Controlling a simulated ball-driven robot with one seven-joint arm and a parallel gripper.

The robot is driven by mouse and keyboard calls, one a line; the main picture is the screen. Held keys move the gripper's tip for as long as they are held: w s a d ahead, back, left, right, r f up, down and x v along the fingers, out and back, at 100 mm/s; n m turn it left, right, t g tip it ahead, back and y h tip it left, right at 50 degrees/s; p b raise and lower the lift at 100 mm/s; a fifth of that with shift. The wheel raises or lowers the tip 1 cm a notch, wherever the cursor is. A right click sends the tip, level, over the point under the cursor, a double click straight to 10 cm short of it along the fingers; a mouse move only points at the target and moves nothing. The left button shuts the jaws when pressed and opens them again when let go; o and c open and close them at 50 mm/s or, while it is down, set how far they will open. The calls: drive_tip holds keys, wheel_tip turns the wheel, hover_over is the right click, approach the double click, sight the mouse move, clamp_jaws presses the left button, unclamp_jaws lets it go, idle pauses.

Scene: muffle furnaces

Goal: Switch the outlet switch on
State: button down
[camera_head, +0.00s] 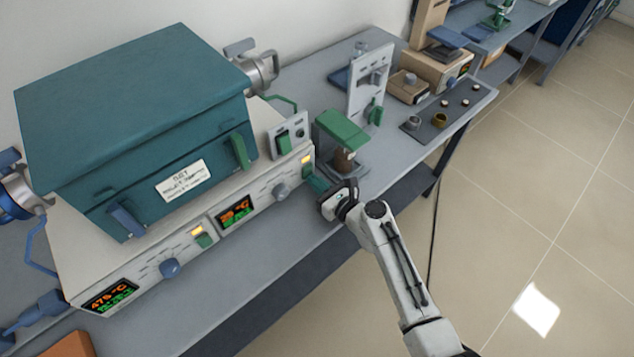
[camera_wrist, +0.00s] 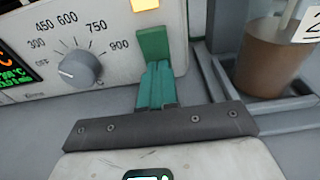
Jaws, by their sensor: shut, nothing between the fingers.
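My gripper (camera_head: 318,184) is shut and empty at the right end of the furnace's front panel. In the wrist view its teal fingertips (camera_wrist: 158,68) are together at the lower part of a green switch (camera_wrist: 153,43); contact is not clear. This switch sits below a lit orange lamp (camera_wrist: 145,5), right of a grey dial (camera_wrist: 80,70). A small grey box with another green switch (camera_head: 283,143) stands behind the panel at the furnace's right. A tall grey panel also carries a green part (camera_head: 374,112). No label shows which one is the outlet switch.
The teal furnace (camera_head: 150,120) stands on the white control base at left. A green-topped stand (camera_head: 342,130) with a brown cup (camera_wrist: 268,60) is close right of my gripper. A dark tray (camera_head: 450,110) lies farther right. The floor in front is clear.

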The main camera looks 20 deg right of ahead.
drive_tip(key=v, duration=1)
drive_tip(key=shift+s+d+p, duration=0.15)
drive_tip(key=shift+s+p, duration=0.15)
drive_tip(key=shift+s, duration=0.1)
